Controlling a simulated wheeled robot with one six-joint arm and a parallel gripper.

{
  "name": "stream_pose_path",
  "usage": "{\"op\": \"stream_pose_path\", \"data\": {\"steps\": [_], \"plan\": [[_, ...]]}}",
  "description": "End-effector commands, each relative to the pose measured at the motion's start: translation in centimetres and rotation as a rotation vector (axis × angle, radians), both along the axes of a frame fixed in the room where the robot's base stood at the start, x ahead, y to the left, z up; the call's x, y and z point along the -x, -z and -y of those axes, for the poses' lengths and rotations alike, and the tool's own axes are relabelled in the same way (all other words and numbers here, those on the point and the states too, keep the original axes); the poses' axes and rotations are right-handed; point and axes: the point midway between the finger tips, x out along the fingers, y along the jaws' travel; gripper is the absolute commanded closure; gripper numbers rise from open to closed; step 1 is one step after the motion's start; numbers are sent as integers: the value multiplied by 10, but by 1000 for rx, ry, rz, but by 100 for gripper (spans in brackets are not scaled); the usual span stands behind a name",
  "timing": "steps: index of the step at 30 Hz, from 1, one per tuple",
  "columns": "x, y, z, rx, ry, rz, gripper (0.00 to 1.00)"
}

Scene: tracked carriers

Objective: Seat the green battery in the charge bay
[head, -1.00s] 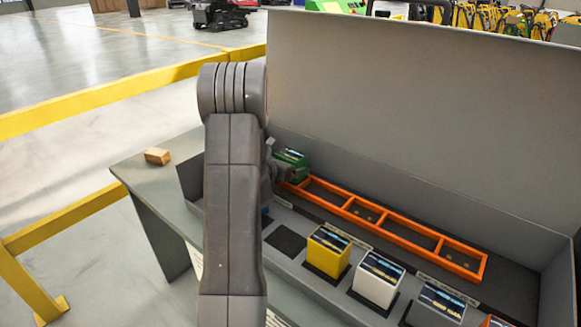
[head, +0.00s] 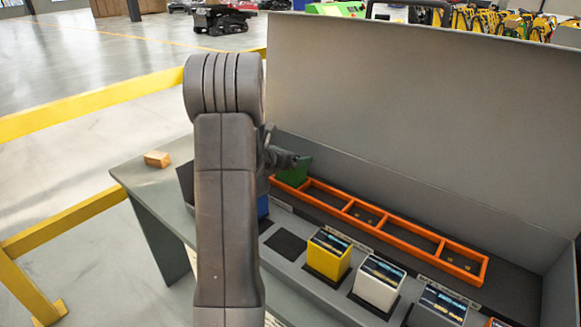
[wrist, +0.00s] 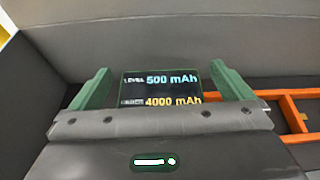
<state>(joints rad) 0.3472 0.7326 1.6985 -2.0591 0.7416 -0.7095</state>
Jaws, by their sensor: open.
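The green battery (head: 291,177) is at the left end of the orange-framed row of bays (head: 395,230). Its dark display (wrist: 160,88), reading 500 mAh and 4000 mAh, faces up in the wrist view. My gripper (wrist: 160,73) is open, with one green finger on each side of the display. In the head view my gripper (head: 284,158) is at the top of the battery, and my arm hides part of that area. Whether the fingers touch the battery, and how deep it sits, I cannot tell.
Yellow (head: 328,255), white (head: 378,280) and dark (head: 438,304) batteries stand in the front row, beside an empty dark pad (head: 286,244). A blue one (head: 263,207) is partly hidden by my arm. A tall grey panel (head: 420,110) rises behind. A wooden block (head: 157,159) lies at left.

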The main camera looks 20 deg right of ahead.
Motion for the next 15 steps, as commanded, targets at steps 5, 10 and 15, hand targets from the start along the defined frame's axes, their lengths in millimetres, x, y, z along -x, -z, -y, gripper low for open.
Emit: {"op": "stream_pose_path", "data": {"steps": [5,10,15], "plan": [[0,-31,0,1,0,3,0],[0,-44,0,1,-1,2,0],[0,-45,0,1,0,1,0]]}}
